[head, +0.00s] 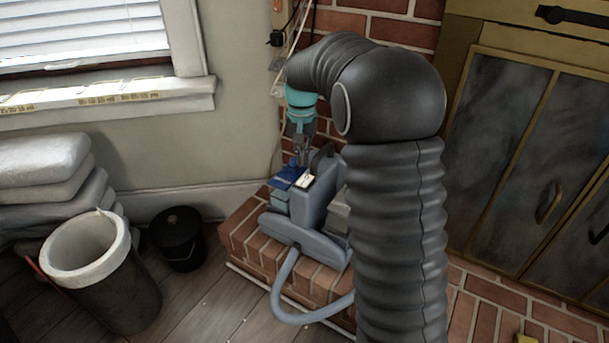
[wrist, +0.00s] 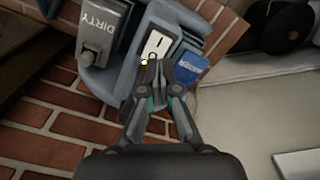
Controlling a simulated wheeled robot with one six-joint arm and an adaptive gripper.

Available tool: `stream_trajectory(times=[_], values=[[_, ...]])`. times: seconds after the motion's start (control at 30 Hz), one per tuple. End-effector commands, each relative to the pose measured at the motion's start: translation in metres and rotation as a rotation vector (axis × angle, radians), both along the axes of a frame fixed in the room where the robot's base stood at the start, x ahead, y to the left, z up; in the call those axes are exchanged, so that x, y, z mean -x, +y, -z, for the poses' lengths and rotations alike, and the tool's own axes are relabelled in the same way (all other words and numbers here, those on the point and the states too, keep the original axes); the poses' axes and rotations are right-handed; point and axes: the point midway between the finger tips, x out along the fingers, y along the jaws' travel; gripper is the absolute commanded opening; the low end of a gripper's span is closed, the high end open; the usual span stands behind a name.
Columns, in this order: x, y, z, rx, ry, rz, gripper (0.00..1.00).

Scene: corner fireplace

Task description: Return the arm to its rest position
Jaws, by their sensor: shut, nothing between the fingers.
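My gripper (head: 303,160) is at the end of my dark arm, pointing down over a blue-grey cleaning machine (head: 313,205) on the brick hearth. In the wrist view, my gripper (wrist: 162,66) has its fingers together with nothing between them. The fingertips are in front of a white rocker switch (wrist: 156,44), covering its lower part. Whether they touch it I cannot tell. A grey tank marked DIRTY (wrist: 100,32) and a blue label (wrist: 190,66) are beside the switch. My arm hides the machine's right side in the head view.
The brick wall and the raised brick hearth (head: 247,243) are close to the machine. A grey hose (head: 283,295) loops in front. A black bucket (head: 178,240), a tall bin (head: 115,285) and stacked sacks (head: 45,180) stand left. Metal fireplace doors (head: 510,150) are at right.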

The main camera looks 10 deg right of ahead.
Motion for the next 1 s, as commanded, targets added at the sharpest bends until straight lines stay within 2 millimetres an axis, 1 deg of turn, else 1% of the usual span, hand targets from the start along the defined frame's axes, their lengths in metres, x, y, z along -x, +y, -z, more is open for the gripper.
stream_trajectory(times=[0.03,0.47,0.57,0.6,0.7,0.77,0.87,1.0], values=[[0.000,0.000,-0.004,0.000,0.000,0.000,0.00],[0.000,0.000,-0.002,0.000,0.001,-0.002,0.00],[-0.003,0.000,-0.002,0.000,-0.013,-0.029,0.00],[-0.002,0.000,0.003,0.000,-0.016,-0.047,0.00],[0.012,0.000,0.024,-0.001,0.010,-0.080,0.00],[0.024,0.000,0.027,0.000,0.013,-0.099,0.00],[0.048,0.000,0.025,0.000,0.004,-0.128,0.00],[0.080,0.000,0.016,0.002,-0.018,-0.159,0.00]])
